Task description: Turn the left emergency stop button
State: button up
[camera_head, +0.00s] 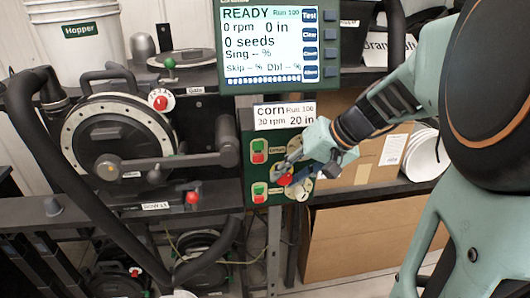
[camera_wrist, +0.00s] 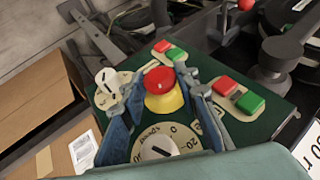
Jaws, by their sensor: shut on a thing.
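The emergency stop button (camera_wrist: 164,84) has a round red cap on a yellow base and stands out from a green control panel (camera_head: 255,192). In the head view its red cap (camera_head: 285,180) shows partly behind my fingers. My gripper (camera_wrist: 163,92) has one finger on each side of the button and is shut on it. In the head view my gripper (camera_head: 288,172) reaches the panel from the right. No second emergency stop button is clear to see.
Green and red push-button pairs (camera_wrist: 238,94) sit close by on the panel. Dial knobs (camera_wrist: 157,149) flank my fingers. A lit display (camera_head: 268,45) hangs above. A seed meter disc (camera_head: 75,135) with a crank stands left. Cardboard boxes (camera_head: 345,240) stand behind and below.

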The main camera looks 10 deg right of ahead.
jog(key=shift+w+r, duration=0.1)
jog(key=shift+w, duration=0.05)
dwell(0.4)
jog(key=o, duration=1.1)
jog(key=shift+o, duration=0.2)
jog(key=shift+d, duration=0.1)
jog(key=v, duration=1.2)
